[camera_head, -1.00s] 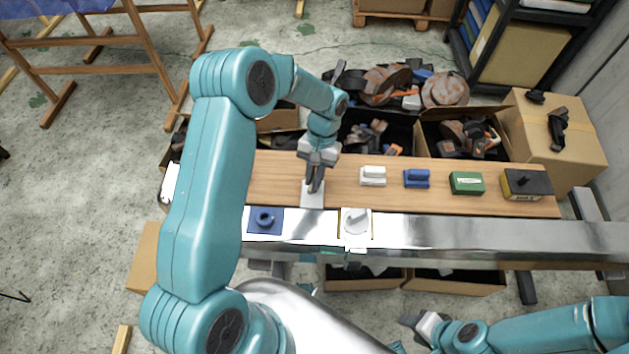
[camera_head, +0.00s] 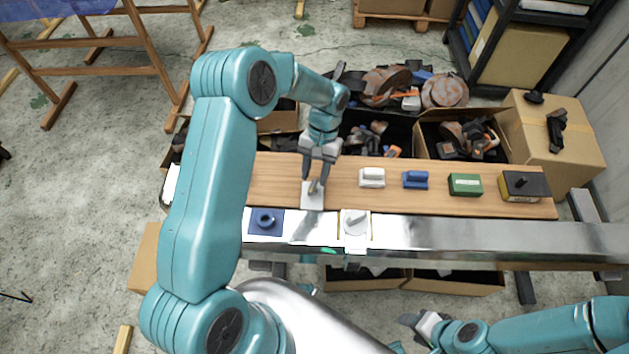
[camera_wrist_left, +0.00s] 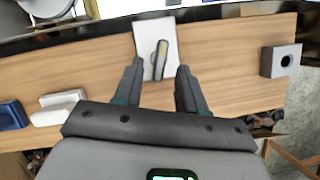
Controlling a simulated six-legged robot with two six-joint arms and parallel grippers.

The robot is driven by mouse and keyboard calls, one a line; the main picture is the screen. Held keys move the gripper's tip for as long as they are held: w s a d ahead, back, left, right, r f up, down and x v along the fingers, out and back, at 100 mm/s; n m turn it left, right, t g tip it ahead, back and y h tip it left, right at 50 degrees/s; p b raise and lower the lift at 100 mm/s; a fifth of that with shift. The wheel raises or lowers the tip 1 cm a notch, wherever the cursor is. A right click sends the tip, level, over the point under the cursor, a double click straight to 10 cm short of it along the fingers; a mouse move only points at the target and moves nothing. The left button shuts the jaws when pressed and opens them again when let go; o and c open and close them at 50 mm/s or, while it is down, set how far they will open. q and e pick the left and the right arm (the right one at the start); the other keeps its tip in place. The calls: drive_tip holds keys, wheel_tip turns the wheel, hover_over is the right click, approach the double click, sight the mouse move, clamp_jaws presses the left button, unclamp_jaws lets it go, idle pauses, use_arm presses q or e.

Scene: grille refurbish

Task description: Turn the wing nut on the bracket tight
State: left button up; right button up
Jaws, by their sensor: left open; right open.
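The bracket shows as a light grey-white plate (camera_head: 312,201) on the wooden board, and it also shows in the left wrist view (camera_wrist_left: 146,29). The wing nut (camera_wrist_left: 160,58) is a narrow grey piece with a yellow strip on top, standing on the plate. It is small in the head view (camera_head: 313,187). My left gripper (camera_wrist_left: 160,67) points down at the plate, open. Its fingers stand apart on either side of the wing nut, with visible gaps, and hold nothing. My right gripper (camera_head: 418,322) is open at the lower right, away from the board.
On the board (camera_head: 340,178) stand a white block (camera_head: 372,177), a blue block (camera_head: 416,179), a green box (camera_head: 465,184) and a black-yellow box (camera_head: 525,186). A metal rail (camera_head: 480,236) runs in front, with a blue fixture (camera_head: 265,221) and a white dial (camera_head: 355,224). Filled crates stand behind.

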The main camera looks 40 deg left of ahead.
use_arm(q)
drive_tip(key=p+v, duration=0.3)
drive_tip(key=v, duration=0.4)
drive_tip(key=shift+p, duration=0.35)
use_arm(e)
drive_tip(key=shift+r, duration=2.05)
